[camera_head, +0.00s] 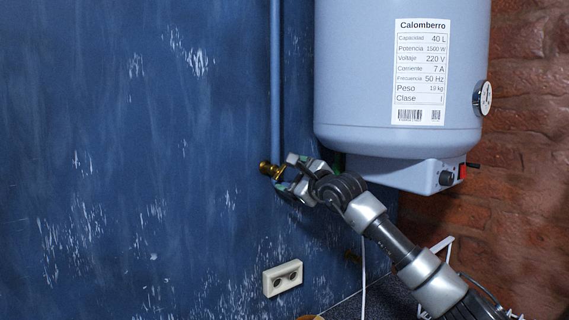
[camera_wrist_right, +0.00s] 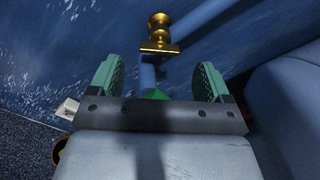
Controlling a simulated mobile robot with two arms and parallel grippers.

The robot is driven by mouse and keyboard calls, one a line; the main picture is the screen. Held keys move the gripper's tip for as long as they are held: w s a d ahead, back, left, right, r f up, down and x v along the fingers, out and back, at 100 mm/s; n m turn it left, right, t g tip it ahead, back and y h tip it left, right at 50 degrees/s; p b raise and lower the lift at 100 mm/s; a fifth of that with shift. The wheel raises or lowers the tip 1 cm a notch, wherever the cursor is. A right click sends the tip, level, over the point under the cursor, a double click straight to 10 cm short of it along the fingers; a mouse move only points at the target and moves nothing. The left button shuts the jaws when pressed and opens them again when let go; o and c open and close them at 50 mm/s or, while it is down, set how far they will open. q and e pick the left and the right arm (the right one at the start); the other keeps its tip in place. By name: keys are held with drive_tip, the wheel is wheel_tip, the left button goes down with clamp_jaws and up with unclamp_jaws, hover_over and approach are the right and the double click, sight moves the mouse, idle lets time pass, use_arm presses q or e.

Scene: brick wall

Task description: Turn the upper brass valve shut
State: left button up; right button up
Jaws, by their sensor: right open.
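The upper brass valve (camera_head: 268,169) sits at the lower end of a thin blue vertical pipe (camera_head: 275,80) on the blue wall. In the right wrist view the brass valve (camera_wrist_right: 160,30) shows its round body and a flat handle plate, just beyond the fingertips and roughly centred between them. My right gripper (camera_head: 287,173) is just right of the valve in the head view. Its green-padded fingers (camera_wrist_right: 158,70) are spread, with nothing held between them. I cannot tell whether a finger touches the valve. My left gripper is in neither view.
A large grey-blue water heater (camera_head: 385,130) hangs above my right forearm, close to it. A white double socket (camera_head: 282,278) is on the wall below. A brick wall (camera_head: 530,130) stands at the right. The wall left of the valve is clear.

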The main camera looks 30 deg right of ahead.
sight(282, 172)
drive_tip(key=w, duration=0.1)
drive_tip(key=w+p, duration=0.1)
drive_tip(key=w, duration=0.1)
drive_tip(key=shift+w+a+r, duration=0.15)
drive_tip(key=shift+a, duration=0.15)
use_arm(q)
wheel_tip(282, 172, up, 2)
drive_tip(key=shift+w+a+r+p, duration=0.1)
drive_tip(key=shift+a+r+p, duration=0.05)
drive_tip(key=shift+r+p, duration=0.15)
use_arm(e)
drive_tip(key=shift+w, duration=0.25)
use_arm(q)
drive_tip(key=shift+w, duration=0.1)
use_arm(e)
drive_tip(key=shift+c, duration=0.2)
